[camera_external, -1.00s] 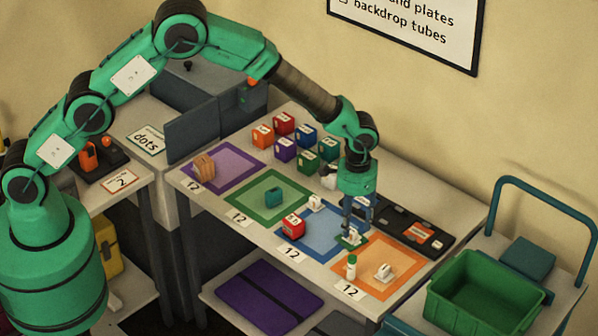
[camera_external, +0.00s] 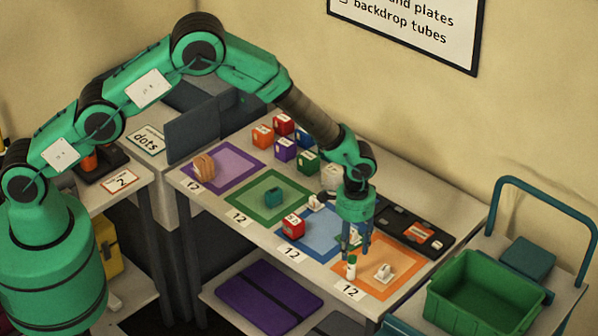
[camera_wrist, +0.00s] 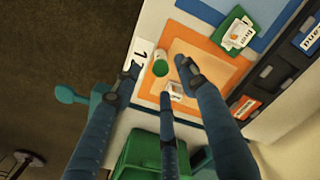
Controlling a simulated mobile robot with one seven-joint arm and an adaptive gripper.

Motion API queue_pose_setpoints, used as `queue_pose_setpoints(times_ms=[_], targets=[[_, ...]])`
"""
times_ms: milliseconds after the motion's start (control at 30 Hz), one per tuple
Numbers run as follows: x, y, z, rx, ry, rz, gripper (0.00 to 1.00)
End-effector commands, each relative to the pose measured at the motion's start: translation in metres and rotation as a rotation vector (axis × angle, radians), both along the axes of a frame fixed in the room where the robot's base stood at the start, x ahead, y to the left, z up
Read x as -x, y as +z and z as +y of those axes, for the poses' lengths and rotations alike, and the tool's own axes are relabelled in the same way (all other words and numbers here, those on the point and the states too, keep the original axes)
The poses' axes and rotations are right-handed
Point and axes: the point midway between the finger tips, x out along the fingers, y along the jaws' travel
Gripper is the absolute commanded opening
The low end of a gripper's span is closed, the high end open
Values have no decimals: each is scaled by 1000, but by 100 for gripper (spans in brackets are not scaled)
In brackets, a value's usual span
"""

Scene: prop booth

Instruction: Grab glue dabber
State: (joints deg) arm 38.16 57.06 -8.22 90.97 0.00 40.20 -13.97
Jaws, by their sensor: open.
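The glue dabber appears to be a small white bottle with a green cap (camera_external: 351,268), upright at the left corner of the orange mat (camera_external: 408,258). In the wrist view its green cap (camera_wrist: 160,69) shows between my spread fingers. My gripper (camera_external: 356,246) is open and empty, pointing down. It is just above and behind the bottle in the external view, with no clear contact visible. A small white object (camera_external: 383,272) sits on the orange mat right of the bottle. In the wrist view one finger partly covers this object (camera_wrist: 177,91).
A red block (camera_external: 292,227) stands by the blue mat (camera_external: 318,240). A green piece with white parts (camera_wrist: 237,34) lies near the orange mat. A dark tray (camera_external: 405,225) lies behind, several coloured blocks farther back. A green bin (camera_external: 470,318) stands right, beyond the table edge.

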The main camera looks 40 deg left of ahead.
Motion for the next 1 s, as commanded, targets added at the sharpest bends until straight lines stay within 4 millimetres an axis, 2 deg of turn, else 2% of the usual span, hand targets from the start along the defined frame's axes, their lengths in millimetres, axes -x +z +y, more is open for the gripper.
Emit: queue_pose_setpoints(times_ms=[433,1000], targets=[[0,-6,0,0,0,1,42],[0,-50,-1,0,0,0,42]])
